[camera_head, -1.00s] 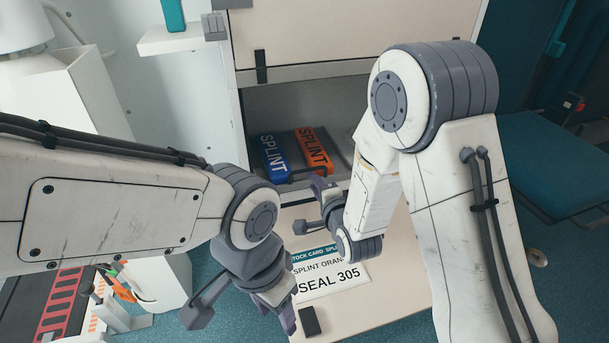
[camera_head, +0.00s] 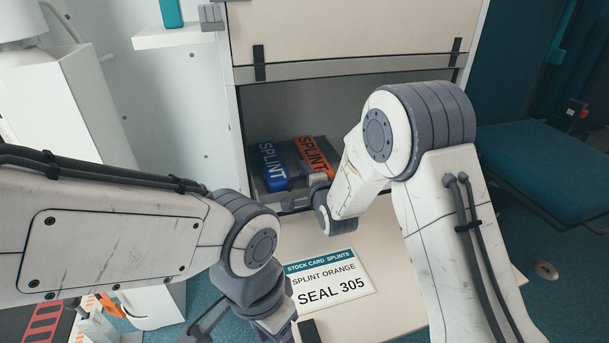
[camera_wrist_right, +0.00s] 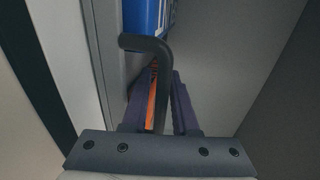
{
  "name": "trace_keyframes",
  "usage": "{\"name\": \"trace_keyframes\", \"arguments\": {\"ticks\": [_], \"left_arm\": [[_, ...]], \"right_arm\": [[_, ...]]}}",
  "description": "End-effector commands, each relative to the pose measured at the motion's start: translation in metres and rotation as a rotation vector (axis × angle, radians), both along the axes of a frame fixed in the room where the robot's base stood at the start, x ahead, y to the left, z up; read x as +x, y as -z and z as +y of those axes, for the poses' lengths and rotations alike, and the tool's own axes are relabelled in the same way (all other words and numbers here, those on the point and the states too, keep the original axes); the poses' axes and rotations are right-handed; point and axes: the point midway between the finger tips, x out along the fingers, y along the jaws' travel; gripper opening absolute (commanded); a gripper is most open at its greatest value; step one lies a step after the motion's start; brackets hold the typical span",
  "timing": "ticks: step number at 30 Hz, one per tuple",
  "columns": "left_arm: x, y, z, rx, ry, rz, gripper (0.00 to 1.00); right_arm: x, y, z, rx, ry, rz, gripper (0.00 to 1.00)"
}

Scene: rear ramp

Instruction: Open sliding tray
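The sliding tray (camera_head: 276,196) is a grey tray low in the open cabinet bay, carrying a blue SPLINT pack (camera_head: 271,167) and an orange SPLINT pack (camera_head: 314,153). Its dark bar handle (camera_wrist_right: 150,45) shows in the right wrist view and runs down between the fingers of my right gripper (camera_wrist_right: 160,108). Those fingers stand apart around the bar, with an orange strip visible between the left finger and the bar. In the head view my right gripper (camera_head: 306,194) is at the tray's front, partly hidden by its wrist. My left gripper (camera_head: 240,332) is open and empty, cut by the bottom edge.
A pale worktop (camera_head: 395,265) lies in front of the bay, with a stock card (camera_head: 328,278) reading SPLINT ORANGE, SEAL 305. A raised cabinet panel (camera_head: 345,30) is above the bay. A teal seat (camera_head: 545,165) stands at the right.

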Motion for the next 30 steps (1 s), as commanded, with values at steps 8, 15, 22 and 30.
{"name": "trace_keyframes", "arguments": {"ticks": [8,15,22,30], "left_arm": [[0.0,-0.0004,0.0,0.0,0.0,0.0,0.5],[0.0,-0.0004,0.0,0.0,0.0,0.0,0.5],[0.0001,-0.0004,0.0,0.0,0.0,0.0,0.5],[0.0,-0.0003,0.0,0.0,0.0,0.0,0.5]], "right_arm": [[-0.0002,-0.0003,-0.0001,0.0,0.0,0.0,0.0],[-0.0004,-0.0002,0.0,0.0,0.0,0.0,0.0],[-0.0005,-0.0001,0.0,0.0,0.0,0.001,0.0],[-0.0006,0.0,0.0001,0.0,-0.001,0.001,0.0]]}}
